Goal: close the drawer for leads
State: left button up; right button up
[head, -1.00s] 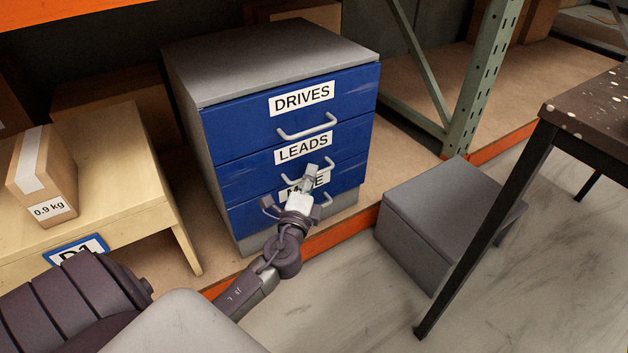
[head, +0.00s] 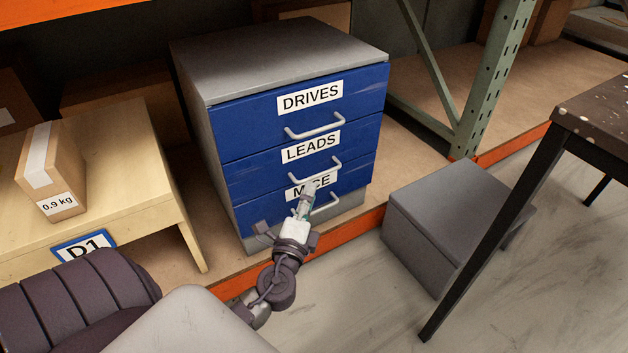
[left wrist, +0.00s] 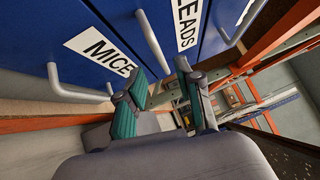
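The leads drawer (head: 255,174) is the middle blue front of a grey cabinet, with a white LEADS label and a pale bar handle. Its front looks flush with the drives drawer (head: 245,126) above and the mice drawer (head: 262,212) below. My left gripper (head: 306,191) is in front of the mice drawer, below the leads handle, and covers part of the MICE label. In the left wrist view my left gripper (left wrist: 162,76) has its two green-padded fingers apart with nothing between them. The leads drawer (left wrist: 215,35) shows there beyond the fingertips. My right gripper is out of view.
A wooden stand (head: 150,190) with a small carton (head: 52,172) is left of the cabinet. A grey box (head: 440,235) stands on the floor to the right, near a dark table (head: 600,115). An orange shelf beam (head: 345,232) runs below the cabinet.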

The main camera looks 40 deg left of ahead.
pick_arm(q)
jog(key=v, duration=0.5)
jog(key=shift+s, duration=0.1)
dwell(0.3)
